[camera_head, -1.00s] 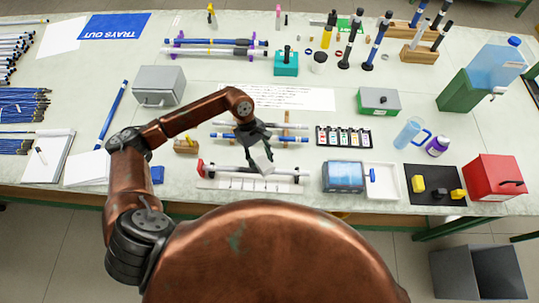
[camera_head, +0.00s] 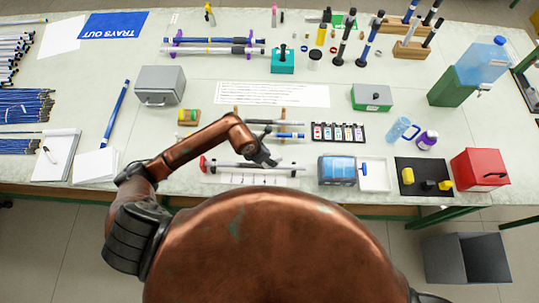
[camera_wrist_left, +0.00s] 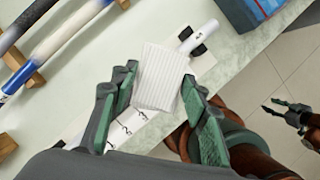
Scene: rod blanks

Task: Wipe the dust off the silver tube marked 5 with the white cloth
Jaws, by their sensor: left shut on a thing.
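My left gripper (camera_head: 264,158) is over the tube stand at the front of the table. In the left wrist view its two fingers (camera_wrist_left: 158,98) are shut on the white cloth (camera_wrist_left: 160,77), which has fine ribs. The cloth covers the middle of a pale silver tube (camera_wrist_left: 207,27). A small dark mark shows near the tube's end, too small to read for certain as 5. The tube (camera_head: 229,164) lies level on the white stand (camera_head: 250,180) with a red end piece. In the left wrist view, my right gripper (camera_wrist_left: 289,110) is open and empty, off the table.
Two dusty or blue-ended tubes (camera_wrist_left: 57,35) lie on wooden rests behind the stand. A blue-windowed box (camera_head: 337,170) stands close right of the stand. A rack of small coloured bottles (camera_head: 338,132) is behind it. The table front edge is near.

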